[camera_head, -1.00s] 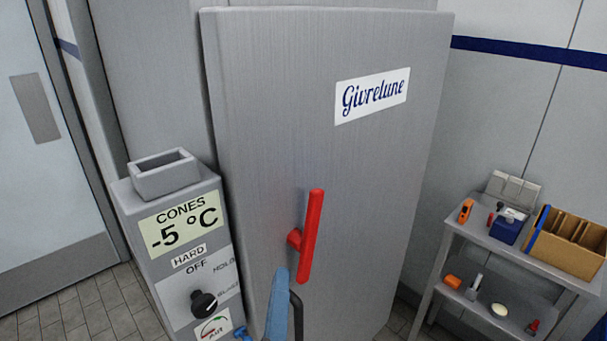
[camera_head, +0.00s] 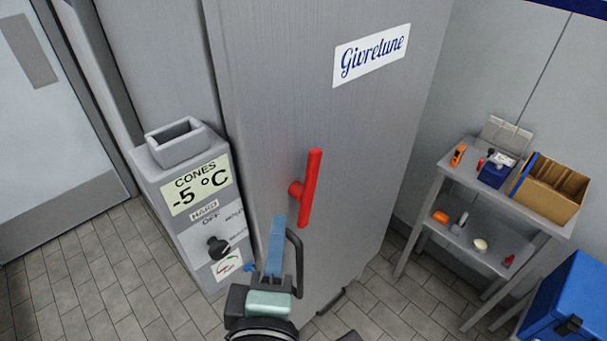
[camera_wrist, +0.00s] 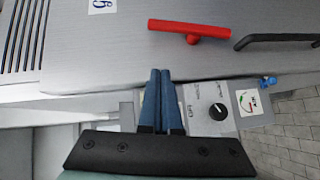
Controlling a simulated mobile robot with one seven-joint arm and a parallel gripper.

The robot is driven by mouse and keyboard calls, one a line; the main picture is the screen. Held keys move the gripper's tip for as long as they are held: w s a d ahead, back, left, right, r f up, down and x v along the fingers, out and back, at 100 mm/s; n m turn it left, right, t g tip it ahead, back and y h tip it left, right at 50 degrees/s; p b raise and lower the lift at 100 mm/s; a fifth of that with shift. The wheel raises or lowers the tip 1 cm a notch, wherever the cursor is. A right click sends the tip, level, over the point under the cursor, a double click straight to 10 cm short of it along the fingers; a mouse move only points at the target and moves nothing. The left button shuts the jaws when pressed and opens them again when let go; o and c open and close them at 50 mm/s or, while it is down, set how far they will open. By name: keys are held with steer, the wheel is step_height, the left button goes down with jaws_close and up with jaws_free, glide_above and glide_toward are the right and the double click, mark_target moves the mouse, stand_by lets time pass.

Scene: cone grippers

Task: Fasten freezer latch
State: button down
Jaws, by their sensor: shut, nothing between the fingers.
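The freezer (camera_head: 330,120) is a tall grey cabinet labelled "Givrelune". Its red latch handle (camera_head: 311,188) is a bar on a short round stem on the front, tilted slightly from upright. In the wrist view the red latch (camera_wrist: 230,29) lies across the top, beyond the fingertips. My gripper (camera_head: 279,220) has blue fingers, shut and empty, just left of and below the latch in the head view. In the wrist view my gripper (camera_wrist: 160,72) points toward the freezer, apart from the latch. Contact with the freezer cannot be told.
A dark pull handle (camera_wrist: 275,41) is on the freezer, partly behind my fingers in the head view. A grey cone unit (camera_head: 190,195) with a black knob (camera_head: 217,246) stands at left. A shelf cart (camera_head: 455,200) and blue box (camera_head: 570,300) stand at right. Tiled floor lies between.

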steer(key=w, duration=0.1)
steer(key=p, duration=0.2)
glide_above(303, 188)
steer(key=s, duration=0.3)
steer(key=shift+d+f, duration=0.1)
steer(key=shift+f, duration=0.9)
